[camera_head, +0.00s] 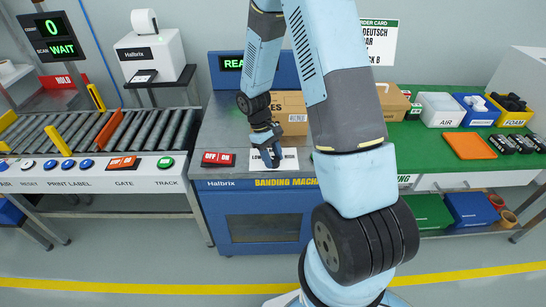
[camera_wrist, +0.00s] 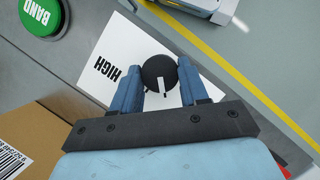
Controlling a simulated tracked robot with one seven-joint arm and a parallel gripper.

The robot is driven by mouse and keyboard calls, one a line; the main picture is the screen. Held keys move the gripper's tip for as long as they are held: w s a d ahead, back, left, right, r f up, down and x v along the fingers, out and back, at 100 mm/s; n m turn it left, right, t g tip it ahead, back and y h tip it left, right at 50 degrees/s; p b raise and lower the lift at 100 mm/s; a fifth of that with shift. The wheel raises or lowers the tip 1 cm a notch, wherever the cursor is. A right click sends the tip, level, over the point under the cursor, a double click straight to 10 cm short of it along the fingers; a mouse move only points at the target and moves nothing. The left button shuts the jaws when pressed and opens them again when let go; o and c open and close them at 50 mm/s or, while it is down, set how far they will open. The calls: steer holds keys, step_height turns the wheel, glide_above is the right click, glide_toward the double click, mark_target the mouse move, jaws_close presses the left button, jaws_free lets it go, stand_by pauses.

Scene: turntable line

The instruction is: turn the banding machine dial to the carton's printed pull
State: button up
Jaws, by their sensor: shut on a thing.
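The banding machine (camera_head: 262,205) stands in the middle of the head view. Its dial is a round black knob (camera_wrist: 158,70) with a white pointer mark, on a white plate (camera_wrist: 196,57) printed HIGH; the wrist view shows it clearly. My gripper (camera_wrist: 160,77) has its two blue fingers shut on either side of the dial. The pointer mark lies between the fingers, towards my palm. In the head view my gripper (camera_head: 274,160) hides the dial, and LOW shows on the plate's left. The brown carton (camera_head: 296,124) sits behind; my arm covers part of its print, and its pull marking is not readable.
A green BAND button (camera_wrist: 41,15) lies near the dial. A red OFF button (camera_head: 218,159) is left of the plate. A roller conveyor (camera_head: 100,133) runs at left, and a green bench (camera_head: 430,140) with bins stands at right.

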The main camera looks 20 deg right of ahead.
stand_by(0.3)
steer(key=o, duration=1.1)
steer(key=shift+c, duration=0.2)
steer(key=v, duration=1.3)
steer(key=shift+r, duration=0.3)
steer(key=shift+w, duration=0.15)
steer(key=s+d+r+m+t, duration=0.1)
steer(key=s+r+t, duration=0.15)
steer(key=r, duration=0.35)
steer(key=s+r+m+t+y, duration=0.1)
steer(key=s+r, duration=0.3)
steer(key=r, duration=0.2)
steer(key=s+d+r+m+t, duration=0.1)
steer(key=s+r, duration=0.2)
steer(key=r, duration=0.3)
steer(key=s+r+m+t+y, duration=0.1)
steer(key=s+r+t, duration=0.4)
steer(key=s, duration=1)
step_height(320, 180, up, 3)
steer(key=shift+d+r+m, duration=0.1)
steer(key=shift+d+m, duration=0.3)
steer(key=shift+m, duration=0.4)
